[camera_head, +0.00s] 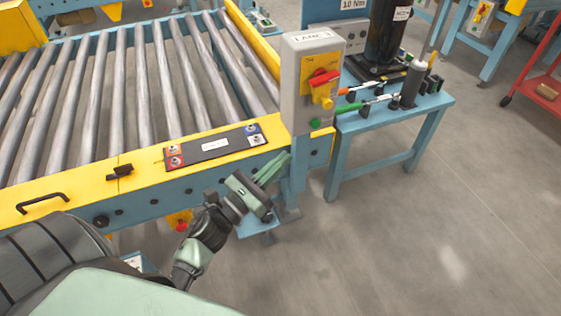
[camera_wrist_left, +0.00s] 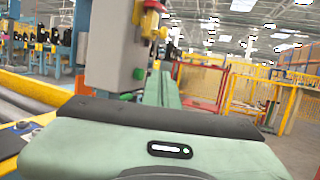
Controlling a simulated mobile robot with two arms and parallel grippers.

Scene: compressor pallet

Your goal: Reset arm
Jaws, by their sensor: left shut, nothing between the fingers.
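My left gripper (camera_head: 274,168) is in the head view, in front of the conveyor's yellow front rail and left of the blue post under the control box. Its pale green fingers are together with nothing between them. In the left wrist view the shut fingers (camera_wrist_left: 160,90) point away from the camera, just right of the grey control box (camera_wrist_left: 112,45). My left arm reaches in from the lower left of the head view. My right gripper does not show in either view.
The roller conveyor (camera_head: 115,90) fills the left. The control box (camera_head: 311,85) with a red and yellow switch stands on its corner post. A blue table (camera_head: 433,102) with tools is to the right. A red cart (camera_head: 543,92) stands far right. The floor (camera_head: 400,240) at lower right is clear.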

